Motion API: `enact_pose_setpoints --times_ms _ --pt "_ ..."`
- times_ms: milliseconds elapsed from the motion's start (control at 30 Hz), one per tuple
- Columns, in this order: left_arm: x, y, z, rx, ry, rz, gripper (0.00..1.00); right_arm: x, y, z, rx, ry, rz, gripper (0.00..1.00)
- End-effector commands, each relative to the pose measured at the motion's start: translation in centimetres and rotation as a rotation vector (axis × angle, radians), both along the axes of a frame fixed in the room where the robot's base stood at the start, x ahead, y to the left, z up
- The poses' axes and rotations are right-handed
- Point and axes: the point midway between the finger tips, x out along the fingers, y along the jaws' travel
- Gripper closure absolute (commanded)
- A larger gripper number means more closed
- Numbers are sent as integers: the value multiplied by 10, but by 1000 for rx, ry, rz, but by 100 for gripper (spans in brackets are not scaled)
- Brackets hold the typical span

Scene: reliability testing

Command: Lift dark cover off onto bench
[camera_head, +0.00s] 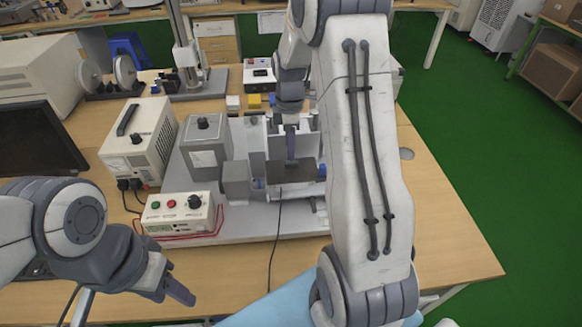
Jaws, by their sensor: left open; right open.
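The dark cover (290,173) looks like a flat dark plate on the grey test fixture (262,228) in the middle of the bench (440,215). My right gripper (290,150) reaches down from above at the cover's far edge. It is open, with one dark finger showing clearly; I cannot tell whether it touches the cover. My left gripper (178,290) is open and empty, low at the front left, well away from the cover. My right arm hides part of the fixture's right side.
A control box with coloured buttons (178,213) stands left of the cover, with red wires and a black cable nearby. A cream power unit (140,140) and a grey box (205,142) stand behind it. The bench right of my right arm is clear.

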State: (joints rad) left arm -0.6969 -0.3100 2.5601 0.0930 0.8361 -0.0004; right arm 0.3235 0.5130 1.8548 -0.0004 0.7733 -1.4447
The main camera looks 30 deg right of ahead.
Motion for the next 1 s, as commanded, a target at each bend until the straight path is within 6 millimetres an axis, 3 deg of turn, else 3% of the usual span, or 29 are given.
enact_pose_setpoints --times_ms 333,667,800,1000 --pt "0 0 14 0 0 0 50 -3 -3 -45 2 4 1 44" --pt "0 0 14 0 0 0 50 -2 -4 -52 0 0 0 44" --pt "0 0 14 0 0 0 50 -2 -4 -52 0 0 -1 97" --pt "0 0 14 0 0 0 50 -2 -4 -52 0 0 -1 100"
